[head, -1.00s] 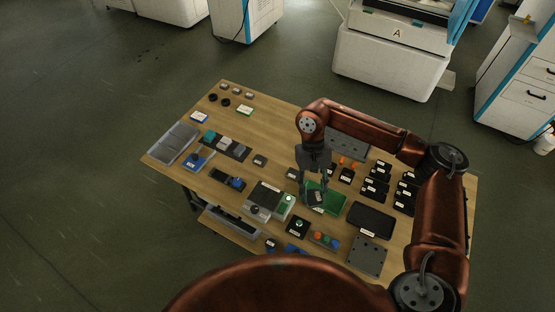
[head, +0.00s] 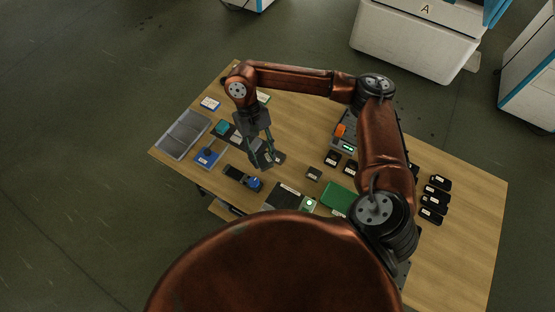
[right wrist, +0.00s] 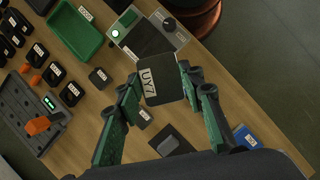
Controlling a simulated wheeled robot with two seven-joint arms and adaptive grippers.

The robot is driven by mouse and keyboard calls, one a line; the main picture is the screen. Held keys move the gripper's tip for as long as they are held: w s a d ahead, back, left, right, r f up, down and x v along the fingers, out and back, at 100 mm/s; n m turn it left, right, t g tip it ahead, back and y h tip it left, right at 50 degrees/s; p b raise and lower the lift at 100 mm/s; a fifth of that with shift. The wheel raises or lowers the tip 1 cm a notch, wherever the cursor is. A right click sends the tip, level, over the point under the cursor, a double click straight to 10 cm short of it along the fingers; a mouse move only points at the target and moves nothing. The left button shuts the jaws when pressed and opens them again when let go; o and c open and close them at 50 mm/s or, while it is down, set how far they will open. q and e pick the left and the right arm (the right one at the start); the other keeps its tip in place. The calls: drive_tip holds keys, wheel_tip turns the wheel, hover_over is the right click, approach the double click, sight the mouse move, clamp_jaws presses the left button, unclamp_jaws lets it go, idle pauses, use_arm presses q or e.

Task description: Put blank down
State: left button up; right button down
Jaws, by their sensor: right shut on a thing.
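My right gripper (head: 262,158) is shut on a dark, flat blank (right wrist: 160,65), which has a white label reading UY7 in the right wrist view. The blank sits between the two fingertips (right wrist: 158,80) and hides part of what lies below it. In the head view, the gripper is over the left half of the wooden table, right of the blue fixture. I cannot tell whether the blank touches the table. My left gripper is not in view.
A green tray (head: 339,197) lies to the right, beside a device with a green button (right wrist: 130,31). A grey divided tray (head: 184,134) is at the left edge. Several dark labelled blocks stand about. Bare wood shows behind the gripper.

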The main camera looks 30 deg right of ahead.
drive_tip(key=s+f+m+t+y, duration=0.1)
drive_tip(key=s+f+m+y, duration=0.25)
drive_tip(key=f+m, duration=0.4)
drive_tip(key=s+d+f+m+t+b, duration=0.1)
drive_tip(key=s+f+m+t+b, duration=0.25)
drive_tip(key=m, duration=0.95)
drive_tip(key=m+t+h+p, duration=0.2)
drive_tip(key=m+t, duration=0.2)
drive_tip(key=m, duration=0.5)
approach(293, 166)
drive_tip(key=shift+w+a+f+y, duration=0.25)
drive_tip(key=shift+w+a+f, duration=0.35)
drive_tip(key=shift+a, duration=0.15)
drive_tip(key=shift+w+d+f, duration=0.3)
drive_tip(key=shift+f, duration=0.3)
wheel_tip(293, 166, down, 3)
drive_tip(key=shift+f, duration=0.15)
